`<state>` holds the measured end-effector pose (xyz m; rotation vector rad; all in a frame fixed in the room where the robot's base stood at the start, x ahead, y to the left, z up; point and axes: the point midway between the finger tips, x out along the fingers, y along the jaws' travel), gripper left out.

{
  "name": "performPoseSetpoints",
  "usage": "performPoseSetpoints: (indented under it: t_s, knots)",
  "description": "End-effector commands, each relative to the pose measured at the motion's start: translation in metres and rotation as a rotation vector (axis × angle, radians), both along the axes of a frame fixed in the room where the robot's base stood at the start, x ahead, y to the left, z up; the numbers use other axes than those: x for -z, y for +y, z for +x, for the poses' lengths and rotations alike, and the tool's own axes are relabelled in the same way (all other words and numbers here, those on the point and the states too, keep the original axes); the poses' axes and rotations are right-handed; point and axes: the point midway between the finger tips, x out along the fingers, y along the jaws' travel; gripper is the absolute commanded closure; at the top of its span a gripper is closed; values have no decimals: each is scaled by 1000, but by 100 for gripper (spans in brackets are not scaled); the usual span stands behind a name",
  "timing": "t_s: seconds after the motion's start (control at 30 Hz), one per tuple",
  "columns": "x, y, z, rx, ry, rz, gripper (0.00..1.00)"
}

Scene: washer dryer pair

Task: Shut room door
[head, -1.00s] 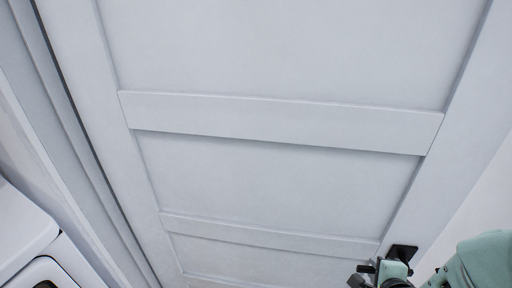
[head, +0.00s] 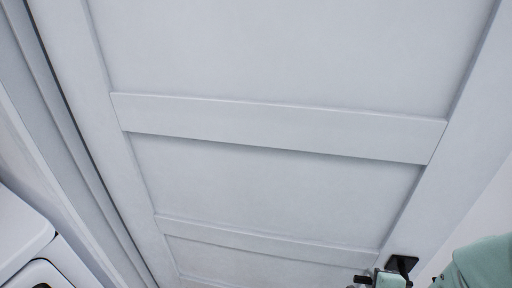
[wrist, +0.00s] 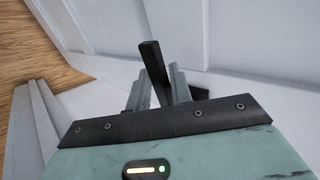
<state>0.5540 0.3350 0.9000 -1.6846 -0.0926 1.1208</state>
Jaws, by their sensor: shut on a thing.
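The white panelled room door (head: 270,180) fills most of the head view. Its dark handle plate (head: 402,263) is at the lower right. My gripper (head: 376,281) is at the handle, cut off by the bottom edge. In the wrist view the black lever handle (wrist: 151,60) stands between the grey fingers of my gripper (wrist: 160,88), which is shut on it. Whether the door's edge meets its frame cannot be seen.
A white appliance (head: 35,250) stands at the lower left of the head view, beside the door's left frame. A plain pale wall (head: 485,220) is at the right. Wooden floor (wrist: 40,50) shows at the left of the wrist view.

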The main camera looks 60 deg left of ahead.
Motion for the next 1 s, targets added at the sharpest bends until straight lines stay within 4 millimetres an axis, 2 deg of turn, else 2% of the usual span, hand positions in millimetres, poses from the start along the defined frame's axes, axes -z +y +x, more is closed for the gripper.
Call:
performPoseSetpoints:
  t_s: [0.53,1.0]
  knots:
    - [1,-21,-22,48,0,-5,100]
    - [1,-24,-25,56,-1,-6,100]
